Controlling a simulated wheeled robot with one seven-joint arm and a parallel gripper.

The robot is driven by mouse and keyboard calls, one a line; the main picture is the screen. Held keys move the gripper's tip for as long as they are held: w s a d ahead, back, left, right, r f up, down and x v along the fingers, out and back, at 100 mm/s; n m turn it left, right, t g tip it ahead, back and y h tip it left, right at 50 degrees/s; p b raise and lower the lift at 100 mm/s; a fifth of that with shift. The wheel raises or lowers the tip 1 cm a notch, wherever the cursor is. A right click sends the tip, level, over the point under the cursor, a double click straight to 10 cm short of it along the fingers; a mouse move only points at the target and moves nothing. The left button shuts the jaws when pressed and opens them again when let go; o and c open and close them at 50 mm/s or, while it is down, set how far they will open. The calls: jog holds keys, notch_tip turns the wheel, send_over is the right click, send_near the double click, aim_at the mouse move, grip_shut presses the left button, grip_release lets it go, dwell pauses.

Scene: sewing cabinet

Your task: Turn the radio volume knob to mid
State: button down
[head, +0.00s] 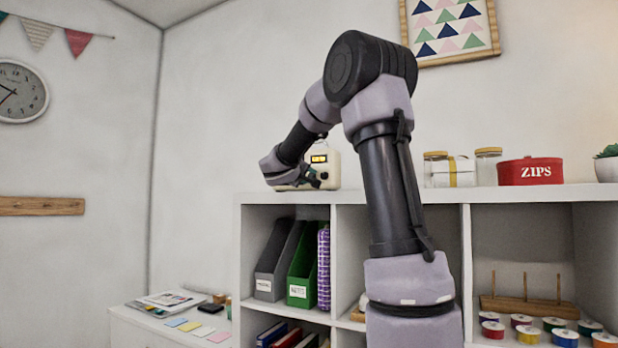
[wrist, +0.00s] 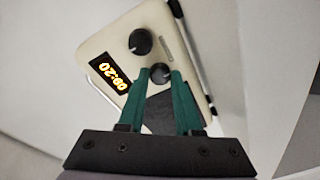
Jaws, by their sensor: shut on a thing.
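The cream radio (head: 326,163) stands on top of the white shelf unit, partly hidden behind my arm in the head view. In the wrist view the radio (wrist: 107,46) shows a lit display (wrist: 110,74) reading 09:20 and two dark round knobs. The upper knob (wrist: 140,41) is free. My gripper (wrist: 159,78) is shut on the lower knob (wrist: 160,71), with one green finger on each side of it. The knob's pointer mark and any label are too small to read. In the head view my gripper (head: 312,178) is at the radio's front.
On the white shelf unit (head: 500,197) stand glass jars (head: 489,166), a red ZIPS tin (head: 530,171) and a plant (head: 607,164), right of my arm. Binders and thread spools fill compartments below. A low white desk (head: 150,328) with papers is at left.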

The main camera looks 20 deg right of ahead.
jog(key=shift+f, duration=0.15)
dwell(0.3)
jog(key=c, duration=0.6)
grip_release()
jog(key=v, duration=1)
jog(key=shift+s+a, duration=0.25)
jog(key=shift+a, duration=0.05)
